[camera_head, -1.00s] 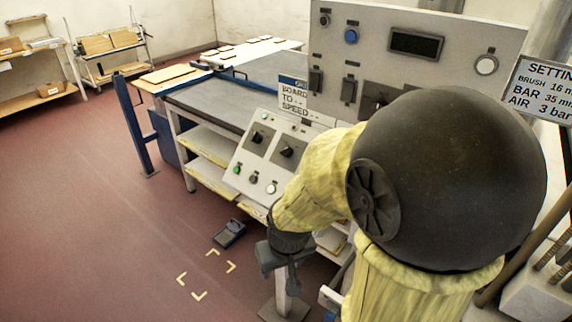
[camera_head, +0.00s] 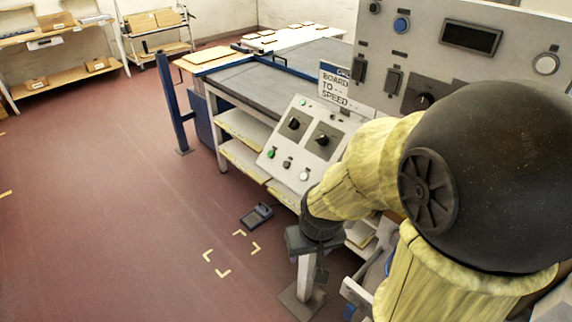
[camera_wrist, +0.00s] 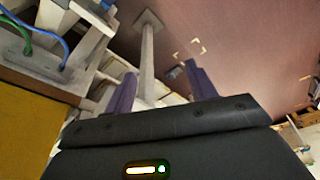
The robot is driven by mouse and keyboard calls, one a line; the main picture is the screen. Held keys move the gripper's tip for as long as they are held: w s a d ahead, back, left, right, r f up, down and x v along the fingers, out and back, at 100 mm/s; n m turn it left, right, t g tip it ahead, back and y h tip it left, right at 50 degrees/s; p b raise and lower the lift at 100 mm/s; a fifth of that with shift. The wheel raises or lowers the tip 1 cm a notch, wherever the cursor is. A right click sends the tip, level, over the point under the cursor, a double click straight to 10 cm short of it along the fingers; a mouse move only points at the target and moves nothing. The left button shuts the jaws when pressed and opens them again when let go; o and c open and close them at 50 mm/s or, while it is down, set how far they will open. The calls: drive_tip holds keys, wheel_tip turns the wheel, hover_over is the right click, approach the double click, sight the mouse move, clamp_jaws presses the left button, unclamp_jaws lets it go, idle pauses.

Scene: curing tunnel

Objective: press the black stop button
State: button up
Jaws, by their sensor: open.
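The black stop button (camera_head: 287,164) is a small dark button on the low sloped grey control panel (camera_head: 322,125) in the head view. It sits between a green button (camera_head: 271,154) and a white button (camera_head: 304,176), below two black rotary knobs. My gripper (camera_wrist: 162,87) is open in the wrist view, its two purple fingers apart with nothing held between them. In the head view my gripper hangs low under my forearm, below and right of the panel, apart from the button. The button cannot be made out in the wrist view.
A taller grey cabinet (camera_head: 455,75) with a blue button and a display stands behind my arm. A worktable (camera_head: 265,95) stands beyond the panel, with a blue post (camera_head: 175,105) at its left. The red floor at left is clear.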

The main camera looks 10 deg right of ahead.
drive_tip(key=shift+c, duration=0.3)
drive_tip(key=shift+w, duration=0.15)
drive_tip(key=c, duration=1.1)
clamp_jaws()
drive_tip(key=shift+a, duration=0.1)
drive_tip(key=shift+s, duration=0.2)
drive_tip(key=shift+w, duration=0.1)
